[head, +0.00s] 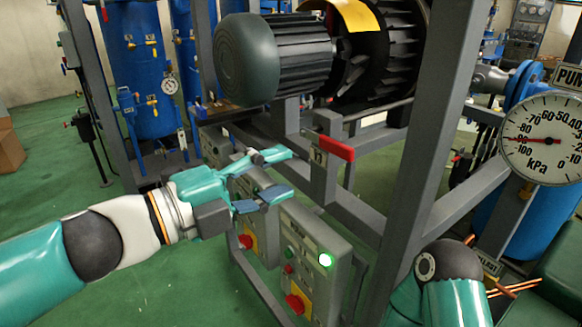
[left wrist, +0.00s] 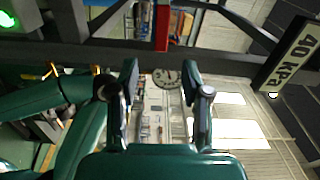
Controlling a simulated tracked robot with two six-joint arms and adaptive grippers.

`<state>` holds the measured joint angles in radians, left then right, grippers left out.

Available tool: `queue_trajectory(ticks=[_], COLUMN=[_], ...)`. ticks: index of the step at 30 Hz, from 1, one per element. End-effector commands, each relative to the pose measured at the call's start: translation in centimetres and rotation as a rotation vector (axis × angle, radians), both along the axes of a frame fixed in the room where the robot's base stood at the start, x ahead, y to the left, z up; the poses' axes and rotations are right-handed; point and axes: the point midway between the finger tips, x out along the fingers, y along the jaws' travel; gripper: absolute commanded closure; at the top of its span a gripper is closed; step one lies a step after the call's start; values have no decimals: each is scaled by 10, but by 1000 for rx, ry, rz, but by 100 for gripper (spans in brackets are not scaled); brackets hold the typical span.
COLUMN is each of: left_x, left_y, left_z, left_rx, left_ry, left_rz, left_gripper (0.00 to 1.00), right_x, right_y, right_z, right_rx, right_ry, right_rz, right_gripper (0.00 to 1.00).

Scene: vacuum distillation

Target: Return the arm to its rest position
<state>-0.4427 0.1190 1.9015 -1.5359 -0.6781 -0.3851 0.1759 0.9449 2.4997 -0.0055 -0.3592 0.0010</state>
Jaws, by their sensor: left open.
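My left arm comes in from the left in the head view. Its teal gripper (head: 282,172) is open, with nothing between the fingers. It hovers in front of and above the grey control boxes on the frame, below and left of the red valve handle (head: 334,149). In the left wrist view the open fingers (left wrist: 160,78) show a gap with a distant round gauge seen through it. Part of my right arm (head: 452,290) shows at the lower right in the head view; its gripper is not in view.
A grey steel frame (head: 425,150) carries a motor (head: 275,60). A kPa gauge (head: 545,138) is at the right. Blue tanks (head: 135,70) stand behind. Green floor is free at left.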

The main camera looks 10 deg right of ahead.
Motion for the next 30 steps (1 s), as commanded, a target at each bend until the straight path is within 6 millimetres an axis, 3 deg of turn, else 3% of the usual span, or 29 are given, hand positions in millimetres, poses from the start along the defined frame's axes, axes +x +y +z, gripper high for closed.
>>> queue_trajectory(ticks=[11,14,16,20,24,27,30], left_x=[4,19,36,67,92,97,88], left_y=[5,13,20,35,60,81,103], left_z=[-2,-18,-42,-116,-217,-291,-364], left_rx=[0,10,25,51,7,-51,-120], left_ry=[5,38,87,249,544,790,1048], left_rz=[12,37,61,111,220,333,468], left_gripper=[52,52,52,52,52,52,52], right_x=[0,0,0,0,0,0,0], right_y=[0,0,0,0,0,0,0], right_z=[-1,-1,-1,-1,-1,-1,-1], right_rx=[0,0,0,0,0,0,0], right_ry=[0,0,0,0,0,0,0], right_rz=[0,0,0,0,0,0,0], right_gripper=[56,56,56,56,56,56,56])
